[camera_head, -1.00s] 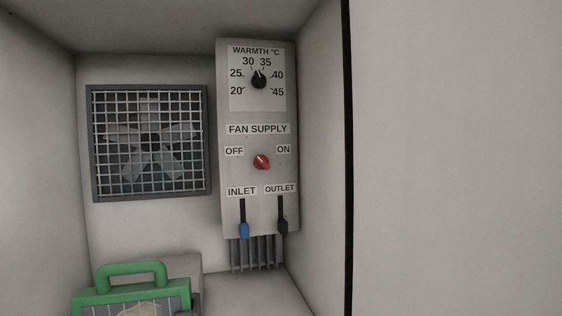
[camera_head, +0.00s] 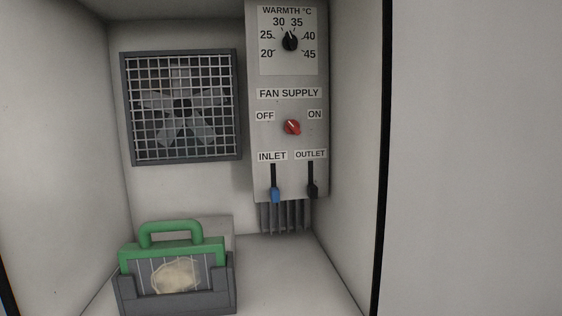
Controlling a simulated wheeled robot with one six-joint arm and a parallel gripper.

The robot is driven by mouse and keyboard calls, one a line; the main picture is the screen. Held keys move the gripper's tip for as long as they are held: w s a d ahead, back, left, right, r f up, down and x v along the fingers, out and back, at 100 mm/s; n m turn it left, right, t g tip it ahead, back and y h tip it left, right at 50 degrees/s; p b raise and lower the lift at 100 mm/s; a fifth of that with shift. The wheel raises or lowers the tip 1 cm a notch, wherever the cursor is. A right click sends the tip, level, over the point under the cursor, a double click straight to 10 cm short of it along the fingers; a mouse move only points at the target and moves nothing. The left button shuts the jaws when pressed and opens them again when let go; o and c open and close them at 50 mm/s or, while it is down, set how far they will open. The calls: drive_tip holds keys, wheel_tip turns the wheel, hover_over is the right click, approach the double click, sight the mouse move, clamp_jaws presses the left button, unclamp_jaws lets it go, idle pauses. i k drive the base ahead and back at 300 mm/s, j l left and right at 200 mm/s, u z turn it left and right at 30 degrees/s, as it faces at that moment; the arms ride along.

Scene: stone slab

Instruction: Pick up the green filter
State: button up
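The green filter (camera_head: 172,252) stands upright in a dark grey holder (camera_head: 178,302) at the lower left of the cabinet. It has a green frame with an arched handle (camera_head: 170,228) on top. A beige patch (camera_head: 175,276) shows on its grey lined face. The holder hides its lower part. My gripper is not in view, so its distance from the filter cannot be seen.
A grille-covered fan (camera_head: 182,107) is on the back wall above the filter. A control panel (camera_head: 288,145) with a black dial, red switch and blue and black levers is to the right. Cabinet walls close both sides; the floor right of the holder is clear.

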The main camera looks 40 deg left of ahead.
sight(181, 265)
drive_tip(key=u, duration=1.55)
